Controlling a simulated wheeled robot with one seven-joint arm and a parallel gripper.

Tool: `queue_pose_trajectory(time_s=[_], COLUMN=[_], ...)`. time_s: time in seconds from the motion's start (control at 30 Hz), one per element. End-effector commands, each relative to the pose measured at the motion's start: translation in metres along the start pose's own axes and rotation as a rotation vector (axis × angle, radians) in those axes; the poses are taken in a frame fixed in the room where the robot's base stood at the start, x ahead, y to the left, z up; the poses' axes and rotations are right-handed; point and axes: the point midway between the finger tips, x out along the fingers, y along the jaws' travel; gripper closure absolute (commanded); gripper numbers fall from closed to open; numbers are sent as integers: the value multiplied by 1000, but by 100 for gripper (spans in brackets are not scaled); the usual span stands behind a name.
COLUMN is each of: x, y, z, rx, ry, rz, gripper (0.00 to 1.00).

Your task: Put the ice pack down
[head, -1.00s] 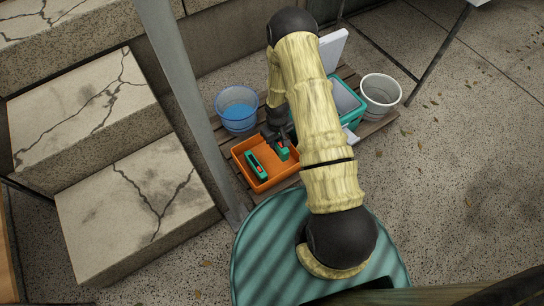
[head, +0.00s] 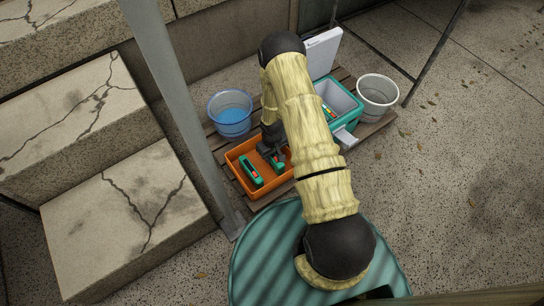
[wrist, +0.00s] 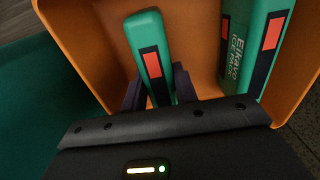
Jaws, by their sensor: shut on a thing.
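An orange tray (head: 270,189) stands low on a wooden pallet in the head view. My gripper (head: 271,154) reaches down into it and is shut on a green ice pack (head: 278,164) with a red patch. In the wrist view this ice pack (wrist: 151,52) stands on edge between the two dark fingers (wrist: 158,92), inside the orange walls. I cannot tell whether it touches the tray floor. A second ice pack (head: 251,171) stands in the tray to the left in the head view, apart from the held one; its lettering shows in the wrist view (wrist: 237,48).
A teal cooler (head: 347,122) with a raised white lid (head: 322,53) stands right of the tray, partly behind my arm. A blue bucket (head: 231,115) is behind the tray and a white bucket (head: 378,92) right of the cooler. A grey post (head: 180,95) rises left of the tray.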

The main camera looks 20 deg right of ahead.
Motion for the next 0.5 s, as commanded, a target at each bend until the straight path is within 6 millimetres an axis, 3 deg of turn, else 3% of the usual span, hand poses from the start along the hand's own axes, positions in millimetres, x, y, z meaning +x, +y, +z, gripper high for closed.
queue_pose_trajectory(time_s=[0.27,0.3,0.4,0.5], x=[2,2,1,1], y=[0,0,1,1], z=[0,0,0,0], rx=[0,1,1,2], ry=[0,0,0,0], rz=[0,0,0,0], gripper=[100,67,49,49])
